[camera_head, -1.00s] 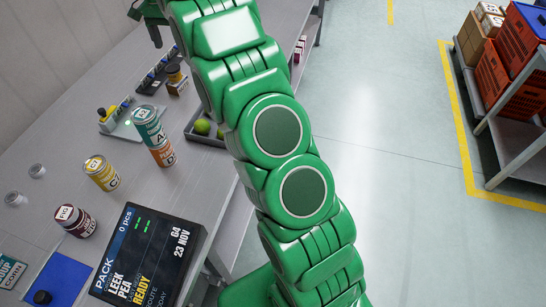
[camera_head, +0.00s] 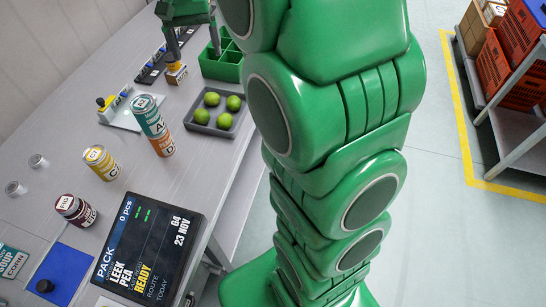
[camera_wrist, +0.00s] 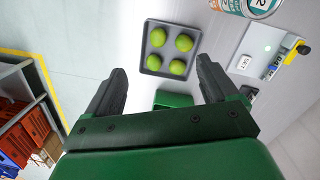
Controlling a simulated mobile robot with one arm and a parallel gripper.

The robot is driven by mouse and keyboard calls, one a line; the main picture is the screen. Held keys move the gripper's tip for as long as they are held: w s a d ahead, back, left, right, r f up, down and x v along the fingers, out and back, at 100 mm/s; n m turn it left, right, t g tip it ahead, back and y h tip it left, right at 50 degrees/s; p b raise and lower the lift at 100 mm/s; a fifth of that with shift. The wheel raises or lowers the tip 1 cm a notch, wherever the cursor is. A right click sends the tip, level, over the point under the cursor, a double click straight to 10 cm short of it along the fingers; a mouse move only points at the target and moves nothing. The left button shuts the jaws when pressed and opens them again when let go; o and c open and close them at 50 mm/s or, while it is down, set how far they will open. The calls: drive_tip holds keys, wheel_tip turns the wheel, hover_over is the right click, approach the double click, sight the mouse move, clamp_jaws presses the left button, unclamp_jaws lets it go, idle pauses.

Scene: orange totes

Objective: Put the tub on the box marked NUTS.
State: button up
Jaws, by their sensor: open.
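A small yellow-and-dark piece (camera_head: 175,66) stands on or against a small light-labelled box (camera_head: 176,77) at the back of the bench in the head view. I cannot tell whether these are the tub and the box marked NUTS; the lettering is too small to read. My gripper (camera_head: 192,42) is above the back of the bench, with one finger close to or in front of that piece. In the wrist view my gripper (camera_wrist: 160,64) has its fingers wide apart, with nothing between them. No NUTS marking is legible in either view.
A dark tray (camera_head: 197,121) of several limes and a green divided crate (camera_head: 222,70) stand near the bench's right edge. Labelled cans (camera_head: 148,116), a screen (camera_head: 146,246) and a white device (camera_head: 124,108) occupy the left and front. Orange totes (camera_head: 505,60) sit on a rack at right.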

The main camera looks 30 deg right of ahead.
drive_tip(key=s+f+n, duration=0.2)
drive_tip(key=s+f, duration=0.1)
drive_tip(key=s, duration=1.3)
drive_tip(key=s+d+f+n, duration=0.1)
drive_tip(key=s+f+n, duration=0.1)
drive_tip(key=s, duration=1.5)
drive_tip(key=shift+d+f+n+g, duration=0.15)
drive_tip(key=shift+f+n+g, duration=0.25)
drive_tip(key=shift+f, duration=0.5)
